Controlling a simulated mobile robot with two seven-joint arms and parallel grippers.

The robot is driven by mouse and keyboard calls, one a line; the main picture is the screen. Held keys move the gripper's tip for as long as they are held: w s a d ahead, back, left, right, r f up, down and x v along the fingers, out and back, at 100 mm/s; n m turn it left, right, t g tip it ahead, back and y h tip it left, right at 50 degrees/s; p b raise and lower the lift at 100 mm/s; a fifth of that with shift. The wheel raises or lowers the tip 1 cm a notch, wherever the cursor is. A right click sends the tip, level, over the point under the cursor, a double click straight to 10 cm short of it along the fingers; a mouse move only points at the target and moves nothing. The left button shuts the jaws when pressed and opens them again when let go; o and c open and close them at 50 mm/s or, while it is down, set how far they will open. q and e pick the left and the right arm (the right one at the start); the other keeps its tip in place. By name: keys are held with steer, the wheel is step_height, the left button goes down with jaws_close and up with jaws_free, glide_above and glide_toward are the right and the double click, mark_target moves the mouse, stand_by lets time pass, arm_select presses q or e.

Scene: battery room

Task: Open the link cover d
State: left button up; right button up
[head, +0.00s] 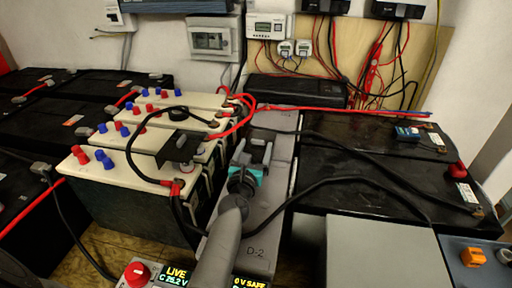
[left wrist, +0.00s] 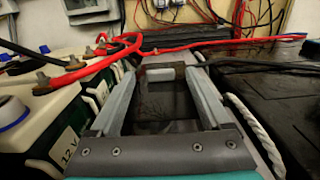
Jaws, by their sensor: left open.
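My left gripper (head: 256,146) reaches forward over the grey casing (head: 262,230) marked D-2. It is open, with its two fingers apart and pointing away. In the left wrist view, a dark panel with a pale bar (left wrist: 160,75) shows between the open fingers (left wrist: 155,98); contact cannot be told. No letter is readable on this panel, so I cannot confirm it is link cover d. A black plate (head: 180,145) sits over the cream batteries (head: 95,172), left of the gripper. My right gripper is not in view.
Red cables (head: 330,108) cross behind the gripper, and black cables (head: 330,180) run beside it. Black batteries (head: 375,195) stand at right. A panel at front has a red knob (head: 137,271), with displays reading LIVE and 0 V SAFE. An orange part (head: 473,257) lies front right.

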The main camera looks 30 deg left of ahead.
arm_select(q)
steer(key=shift+x, duration=0.8)
jaws_close()
stand_by(0.5)
